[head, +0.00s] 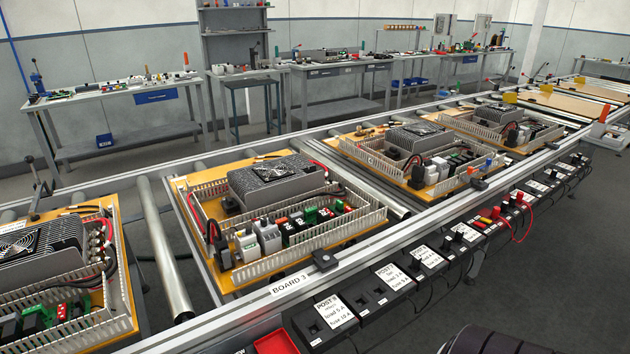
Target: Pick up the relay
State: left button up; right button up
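No relay can be picked out with certainty. The middle orange board (228,277), by the label "BOARD 3" (291,284), carries a row of small parts inside slotted grey duct walls (308,238). The row has pale grey modules (268,237) on the left, then small black, red and green modules (310,216) to the right. Any of these might be the relay; they are too small to tell. Neither of my grippers is in view.
A large finned grey unit (275,180) stands behind the row. Other boards lie to the left and farther right on the roller conveyor (162,245). Black posts with white labels (336,312) and a red tray (275,344) line the front rail. Workbenches stand at the back.

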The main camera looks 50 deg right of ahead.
aim_at(322, 215)
jog(key=k+l+z, duration=0.1)
jog(key=z, duration=1.4)
